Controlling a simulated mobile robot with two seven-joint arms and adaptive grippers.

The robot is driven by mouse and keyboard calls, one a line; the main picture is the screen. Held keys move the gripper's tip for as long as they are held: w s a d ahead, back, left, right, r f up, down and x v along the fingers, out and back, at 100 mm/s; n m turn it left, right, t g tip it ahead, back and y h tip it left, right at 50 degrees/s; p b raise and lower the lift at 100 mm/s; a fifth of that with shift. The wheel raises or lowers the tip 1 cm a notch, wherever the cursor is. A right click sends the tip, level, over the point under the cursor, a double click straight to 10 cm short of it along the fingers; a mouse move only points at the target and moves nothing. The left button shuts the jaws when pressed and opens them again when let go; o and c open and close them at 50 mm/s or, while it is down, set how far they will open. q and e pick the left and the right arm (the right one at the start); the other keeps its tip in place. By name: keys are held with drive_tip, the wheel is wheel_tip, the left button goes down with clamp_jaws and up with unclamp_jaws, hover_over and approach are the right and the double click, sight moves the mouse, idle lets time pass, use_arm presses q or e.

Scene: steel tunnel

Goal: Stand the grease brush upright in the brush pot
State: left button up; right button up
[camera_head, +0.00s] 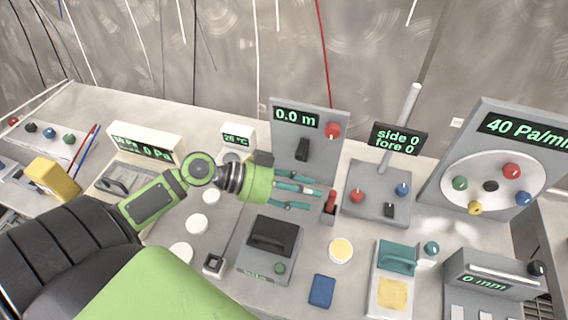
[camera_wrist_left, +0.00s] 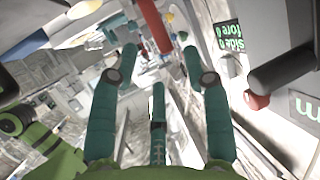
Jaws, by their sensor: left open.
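A red handle, which looks like the grease brush (camera_head: 331,199), stands nearly upright in a small dark grey holder, which looks like the brush pot (camera_head: 327,218). Its lower end is hidden in the holder. My left gripper (camera_head: 318,194) is open, with its teal fingers spread and pointing right, just left of the red handle. In the left wrist view a red cylinder (camera_wrist_left: 153,24), apparently the same handle, shows beyond and between the open fingertips (camera_wrist_left: 160,65). I cannot tell whether any finger touches it. My right gripper is not in view.
A grey panel reading 0.0 m (camera_head: 309,140) stands behind the gripper. A grey box with knobs (camera_head: 375,200) is close to the right.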

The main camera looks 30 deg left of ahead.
use_arm(q)
drive_tip(key=shift+b+v, duration=0.45)
drive_tip(key=shift+v, duration=2.2)
